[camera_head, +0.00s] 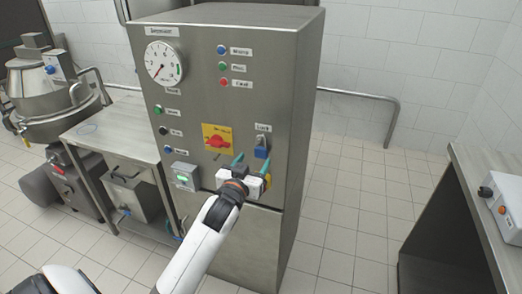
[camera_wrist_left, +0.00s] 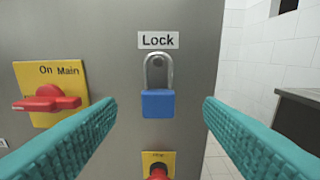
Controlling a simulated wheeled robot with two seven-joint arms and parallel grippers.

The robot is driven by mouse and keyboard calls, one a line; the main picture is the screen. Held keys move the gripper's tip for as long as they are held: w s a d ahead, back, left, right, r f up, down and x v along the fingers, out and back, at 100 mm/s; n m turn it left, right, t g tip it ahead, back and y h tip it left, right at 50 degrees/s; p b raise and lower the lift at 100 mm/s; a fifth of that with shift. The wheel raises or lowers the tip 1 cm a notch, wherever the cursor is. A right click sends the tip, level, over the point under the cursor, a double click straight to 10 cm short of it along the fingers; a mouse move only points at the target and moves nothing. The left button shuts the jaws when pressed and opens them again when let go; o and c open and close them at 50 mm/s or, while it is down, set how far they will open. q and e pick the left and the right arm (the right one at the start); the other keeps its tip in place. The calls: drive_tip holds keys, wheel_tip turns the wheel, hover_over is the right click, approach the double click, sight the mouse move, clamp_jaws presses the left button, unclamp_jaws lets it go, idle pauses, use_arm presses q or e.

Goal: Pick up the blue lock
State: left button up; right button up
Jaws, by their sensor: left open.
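The blue lock (camera_head: 261,149) is a padlock with a grey metal shackle, hanging upright on the front of the steel cabinet (camera_head: 230,105) under a "Lock" label. In the left wrist view the lock (camera_wrist_left: 158,103) is centred between and beyond the teal fingers of my left gripper (camera_wrist_left: 160,115). In the head view the left gripper (camera_head: 250,165) is just below and left of the lock, its fingers apart. It is open and empty, and no finger touches the lock. My right gripper is not in view.
A red rotary switch on a yellow plate (camera_wrist_left: 50,95) is left of the lock. A red button on a yellow plate (camera_wrist_left: 158,165) is below it. A pressure gauge (camera_head: 164,62) and several coloured buttons are higher up. A table (camera_head: 490,205) stands at the right, with clear floor between.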

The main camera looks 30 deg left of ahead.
sight(260, 150)
use_arm(q)
drive_tip(key=shift+w+a, duration=0.15)
drive_tip(key=shift+w, duration=0.45)
drive_tip(key=p+x, duration=0.1)
drive_tip(key=x, duration=0.3)
drive_tip(key=shift+w+a+f, duration=0.1)
drive_tip(key=shift+w+a, duration=0.05)
drive_tip(key=shift+w, duration=0.3)
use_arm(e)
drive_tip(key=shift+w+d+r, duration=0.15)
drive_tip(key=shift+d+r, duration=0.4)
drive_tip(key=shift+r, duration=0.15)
use_arm(q)
drive_tip(key=shift+s, duration=0.1)
drive_tip(key=shift+c, duration=0.3)
drive_tip(key=c, duration=1.1)
drive_tip(key=shift+o, duration=0.2)
